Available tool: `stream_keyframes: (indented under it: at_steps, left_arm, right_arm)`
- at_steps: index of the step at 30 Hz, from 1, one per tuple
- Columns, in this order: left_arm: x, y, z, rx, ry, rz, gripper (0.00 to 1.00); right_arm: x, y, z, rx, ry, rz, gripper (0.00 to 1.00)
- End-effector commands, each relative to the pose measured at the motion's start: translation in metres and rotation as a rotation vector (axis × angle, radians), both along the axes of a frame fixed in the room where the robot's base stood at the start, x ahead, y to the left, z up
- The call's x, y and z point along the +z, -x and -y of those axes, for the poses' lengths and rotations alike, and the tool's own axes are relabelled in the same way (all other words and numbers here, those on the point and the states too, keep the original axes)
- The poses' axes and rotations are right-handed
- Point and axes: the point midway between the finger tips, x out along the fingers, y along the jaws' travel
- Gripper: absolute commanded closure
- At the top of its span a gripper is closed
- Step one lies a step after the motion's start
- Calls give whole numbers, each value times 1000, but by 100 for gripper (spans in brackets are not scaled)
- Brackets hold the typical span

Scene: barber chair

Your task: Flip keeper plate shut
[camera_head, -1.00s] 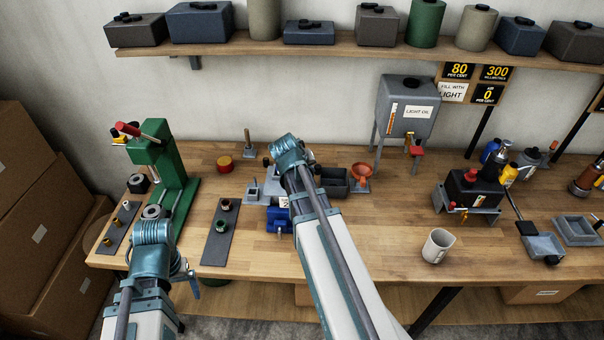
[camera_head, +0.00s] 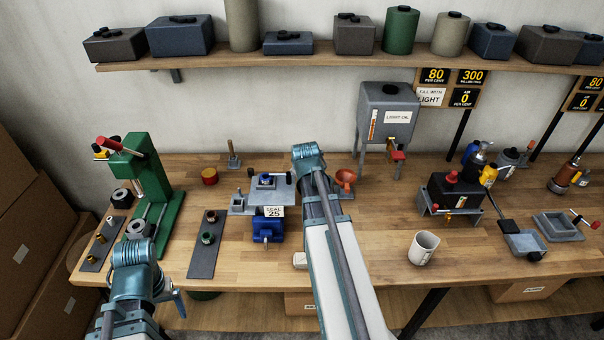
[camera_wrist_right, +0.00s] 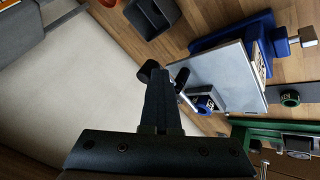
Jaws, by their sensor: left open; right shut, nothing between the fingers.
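A grey metal fixture plate (camera_head: 283,196) sits on a blue vise (camera_head: 267,229) with a "SEAL 25" tag, left of my right arm. A small blue block (camera_head: 266,181) with a dark top stands on it. The right wrist view shows the plate (camera_wrist_right: 235,75), the block (camera_wrist_right: 205,103) in a grey holder and a metal pin beside it. I cannot tell which part is the keeper plate. My right gripper (camera_wrist_right: 153,72) is shut and empty, beside the holder; contact is unclear. My left gripper (camera_head: 172,300) is open, low at the left front edge, away from the fixture.
A green press (camera_head: 150,175) stands at left, beside a dark strip (camera_head: 208,245) with rings. A mug (camera_head: 423,248) stands to the right. Bench front is mostly clear.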

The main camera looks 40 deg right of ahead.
Motion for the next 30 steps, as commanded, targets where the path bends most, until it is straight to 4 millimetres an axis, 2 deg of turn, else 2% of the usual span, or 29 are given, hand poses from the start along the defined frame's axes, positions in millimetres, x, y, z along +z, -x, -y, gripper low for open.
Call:
stream_keyframes:
  at_steps: [21, 26, 30]
  left_arm:
    - [0, 0, 0, 0, 0, 0, 9]
    - [0, 0, 0, 0, 0, 0, 9]
    - [0, 0, 0, 0, 0, 0, 9]
  right_arm:
    - [1, -1, 5, -3, 7, 2, 100]
    - [1, 4, -2, -3, 6, 2, 100]
    - [1, 12, -14, 0, 4, 0, 100]
